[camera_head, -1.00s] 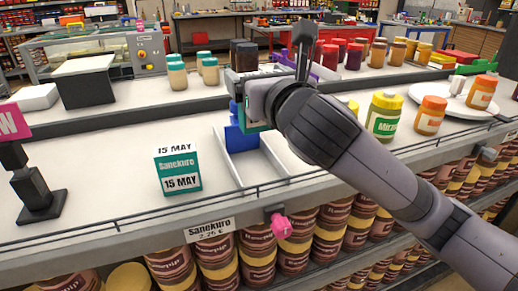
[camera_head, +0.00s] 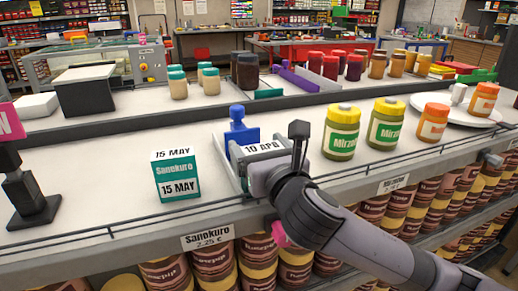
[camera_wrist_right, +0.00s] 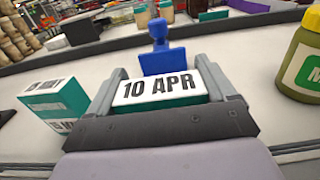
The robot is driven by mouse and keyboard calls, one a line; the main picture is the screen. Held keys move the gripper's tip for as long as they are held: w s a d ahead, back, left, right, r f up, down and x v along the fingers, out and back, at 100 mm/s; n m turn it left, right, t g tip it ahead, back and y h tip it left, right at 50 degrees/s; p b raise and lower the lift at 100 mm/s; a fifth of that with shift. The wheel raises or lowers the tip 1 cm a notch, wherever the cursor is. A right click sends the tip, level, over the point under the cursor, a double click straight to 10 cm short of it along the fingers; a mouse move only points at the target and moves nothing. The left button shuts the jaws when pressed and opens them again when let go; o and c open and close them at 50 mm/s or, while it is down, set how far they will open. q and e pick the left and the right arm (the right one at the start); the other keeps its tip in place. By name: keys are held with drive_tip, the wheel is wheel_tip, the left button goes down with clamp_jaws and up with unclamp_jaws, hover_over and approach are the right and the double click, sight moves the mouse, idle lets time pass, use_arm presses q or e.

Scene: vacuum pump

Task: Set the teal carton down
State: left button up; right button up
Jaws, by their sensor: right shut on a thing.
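My right gripper (camera_head: 270,165) is shut on a teal carton with a white top reading "10 APR" (camera_head: 263,149). In the right wrist view the gripper's fingers (camera_wrist_right: 165,98) flank the carton (camera_wrist_right: 160,90) on both sides. The carton is upright in the shelf lane in front of a blue pusher (camera_head: 238,130). The gripper hides its lower part, so I cannot tell whether it touches the lane floor. A second teal carton, "Sanekuro 15 MAY" (camera_head: 177,175), stands upright to the left, apart from the lane. My left gripper is not in view.
Green-labelled jars (camera_head: 341,132) stand right of the lane, near my right gripper. A white plate (camera_head: 455,113) lies farther right. A black stand with a pink sign (camera_head: 35,205) is at the far left. A thin rail runs along the shelf's front edge.

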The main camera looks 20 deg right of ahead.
drive_tip(key=shift+f, duration=0.15)
drive_tip(key=o, duration=0.9)
drive_tip(key=shift+c, duration=0.2)
